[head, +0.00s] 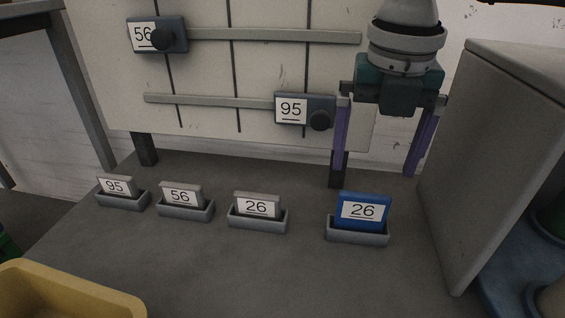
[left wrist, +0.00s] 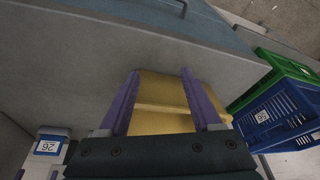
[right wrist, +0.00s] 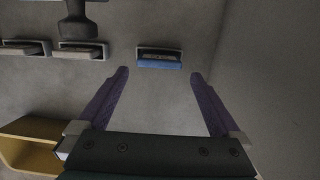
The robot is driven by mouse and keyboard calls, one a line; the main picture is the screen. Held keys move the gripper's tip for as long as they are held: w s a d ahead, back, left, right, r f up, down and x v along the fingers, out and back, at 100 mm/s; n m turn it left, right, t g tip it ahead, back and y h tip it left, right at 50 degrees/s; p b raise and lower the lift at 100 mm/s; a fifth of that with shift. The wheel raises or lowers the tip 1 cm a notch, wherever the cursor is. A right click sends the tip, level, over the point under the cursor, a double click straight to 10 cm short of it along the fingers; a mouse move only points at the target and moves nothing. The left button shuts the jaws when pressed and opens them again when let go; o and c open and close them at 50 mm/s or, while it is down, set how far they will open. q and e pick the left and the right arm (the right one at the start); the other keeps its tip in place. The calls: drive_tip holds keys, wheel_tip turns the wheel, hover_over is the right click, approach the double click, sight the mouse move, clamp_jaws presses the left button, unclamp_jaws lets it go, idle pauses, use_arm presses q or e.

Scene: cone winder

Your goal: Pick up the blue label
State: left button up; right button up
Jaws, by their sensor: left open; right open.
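The blue label (head: 362,209) carries a white face with the number 26 and stands upright in a small grey holder (head: 357,237) at the right of the row. My right gripper (head: 378,172) is open and empty, above and behind the label in the head view. In the right wrist view the blue label (right wrist: 158,65) lies ahead of the open fingers (right wrist: 160,88), between their lines and apart from them. My left gripper (left wrist: 160,85) is open and empty in the left wrist view, over a yellow bin (left wrist: 160,105); it does not show in the head view.
Grey labels 95 (head: 115,185), 56 (head: 181,194) and 26 (head: 257,205) stand in holders to the left. A board (head: 270,65) with rails and two sliders stands behind. A grey panel (head: 495,150) bounds the right side. The yellow bin (head: 65,290) is at front left.

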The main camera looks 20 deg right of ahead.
sight(366, 194)
drive_tip(key=f, duration=0.7)
drive_tip(key=shift+w+d+f, duration=0.15)
drive_tip(key=shift+w+f, duration=0.05)
drive_tip(key=shift+f, duration=0.05)
drive_tip(key=c, duration=1)
drive_tip(key=shift+r, duration=0.1)
